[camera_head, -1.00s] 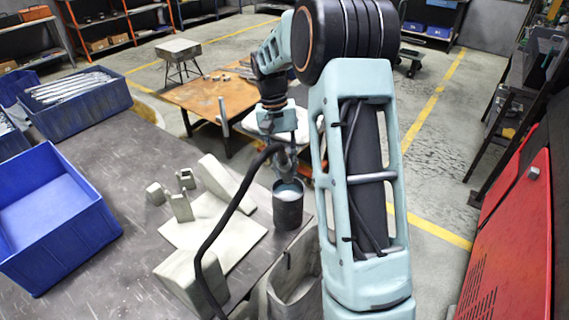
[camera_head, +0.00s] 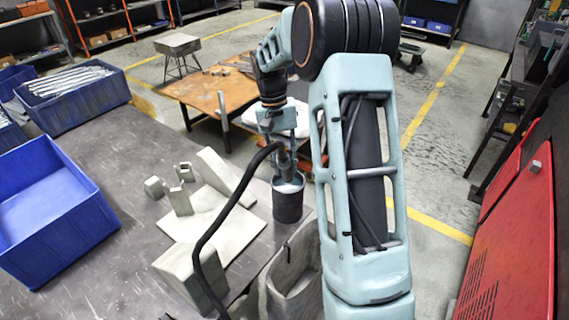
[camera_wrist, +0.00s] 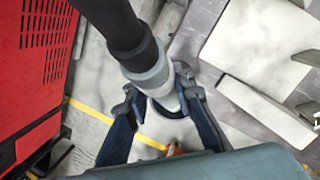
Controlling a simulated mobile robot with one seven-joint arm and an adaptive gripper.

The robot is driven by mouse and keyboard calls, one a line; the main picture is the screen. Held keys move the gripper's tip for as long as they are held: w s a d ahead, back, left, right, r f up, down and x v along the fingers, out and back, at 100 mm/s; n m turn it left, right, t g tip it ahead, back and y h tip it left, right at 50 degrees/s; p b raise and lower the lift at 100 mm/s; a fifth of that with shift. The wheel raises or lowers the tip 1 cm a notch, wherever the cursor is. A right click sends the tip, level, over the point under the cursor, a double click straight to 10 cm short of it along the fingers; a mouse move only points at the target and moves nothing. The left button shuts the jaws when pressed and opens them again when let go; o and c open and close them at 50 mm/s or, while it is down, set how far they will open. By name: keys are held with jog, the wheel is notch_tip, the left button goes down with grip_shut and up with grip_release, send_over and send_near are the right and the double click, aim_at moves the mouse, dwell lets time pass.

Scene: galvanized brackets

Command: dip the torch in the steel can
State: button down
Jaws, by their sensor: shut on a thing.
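The steel can (camera_head: 288,206) is a dark upright cylinder with pale contents, standing near the bench's right edge. My gripper (camera_head: 284,158) is above the can's mouth and shut on the torch (camera_head: 285,172), whose black cable arcs down to the left. The torch's lower end overlaps the can's opening; I cannot tell whether it touches the contents. In the wrist view, my gripper (camera_wrist: 165,97) has its fingers on both sides of the torch's grey collar (camera_wrist: 150,65).
A pale plate with upright pieces (camera_head: 212,222) lies left of the can. A grey open holder (camera_head: 294,275) stands in front of it. A blue bin (camera_head: 50,220) is at the left. An orange-topped table (camera_head: 208,92) stands behind; a red cabinet (camera_head: 515,240) is at right.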

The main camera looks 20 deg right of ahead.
jog(key=shift+f+b, duration=0.55)
jog(key=shift+f, duration=0.55)
dwell(1.6)
jog(key=shift+r, duration=0.1)
jog(key=shift+r+p, duration=2.6)
jog(key=shift+r, duration=0.9)
jog(key=shift+a, duration=0.1)
